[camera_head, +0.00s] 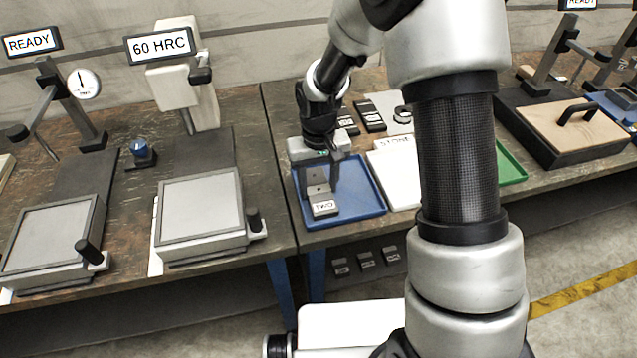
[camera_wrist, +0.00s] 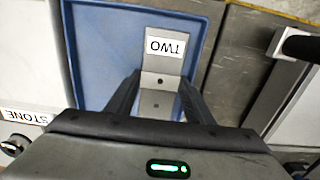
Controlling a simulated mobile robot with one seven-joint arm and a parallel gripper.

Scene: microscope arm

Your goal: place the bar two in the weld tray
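Bar two is a grey metal piece with a white TWO label (camera_head: 325,207). It is at or just above the floor of the blue tray (camera_head: 372,206), near its left side. Its TWO label (camera_wrist: 166,47) also shows in the wrist view, with a grey plate and holes behind it. My gripper (camera_head: 330,178) points down over the blue tray, close above the bar. In the wrist view, its two fingertips (camera_wrist: 160,80) stand apart on either side of the bar's plate. I cannot tell whether they press on it. No label names the weld tray.
A white STONE block (camera_head: 397,175) stands right of the blue tray, with a green tray (camera_head: 512,165) behind my arm. Labelled dark bars (camera_head: 369,117) lie behind the tray. A 60 HRC tester (camera_head: 175,80) and a grey plate fixture (camera_head: 200,215) stand left.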

